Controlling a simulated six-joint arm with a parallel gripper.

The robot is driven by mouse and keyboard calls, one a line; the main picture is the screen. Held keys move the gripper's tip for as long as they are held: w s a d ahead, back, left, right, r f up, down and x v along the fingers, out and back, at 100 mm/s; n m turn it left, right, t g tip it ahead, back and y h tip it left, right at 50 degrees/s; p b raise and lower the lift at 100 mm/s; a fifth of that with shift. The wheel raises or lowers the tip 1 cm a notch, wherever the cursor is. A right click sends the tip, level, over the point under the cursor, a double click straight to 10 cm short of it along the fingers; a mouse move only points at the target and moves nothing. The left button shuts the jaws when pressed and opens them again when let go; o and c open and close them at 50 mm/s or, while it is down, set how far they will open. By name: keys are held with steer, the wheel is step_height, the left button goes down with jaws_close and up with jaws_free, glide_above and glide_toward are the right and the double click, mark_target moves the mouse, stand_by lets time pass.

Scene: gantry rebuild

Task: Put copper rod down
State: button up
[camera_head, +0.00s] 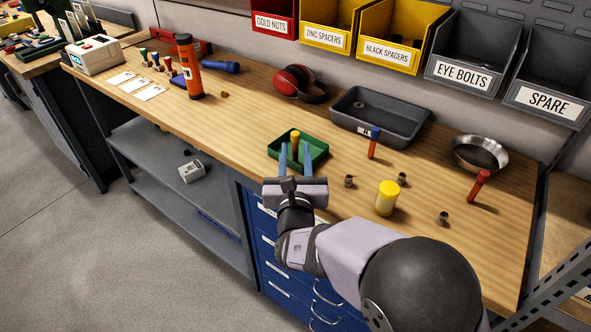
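A green tray (318,142) lies on the wooden bench near the middle. A short copper-orange rod with a yellow top (295,139) stands upright in or just behind the tray's near left part; its lower end is partly hidden. My gripper (295,152) reaches over the tray's near edge. Its two blue fingers are spread, with the rod seen between them and a visible gap on each side. I cannot tell how far the rod is from the fingertips in depth.
Right of the tray stand a blue-topped red rod (373,143), a yellow cylinder (387,198), a red rod (478,187) and small dark nuts. A grey bin (412,134), a metal bowl (503,158) and red earmuffs (298,82) lie behind. Bench (250,112) left of the tray is mostly clear.

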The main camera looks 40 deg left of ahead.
steer(key=shift+b+v, duration=0.35)
steer(key=shift+v, duration=1.95)
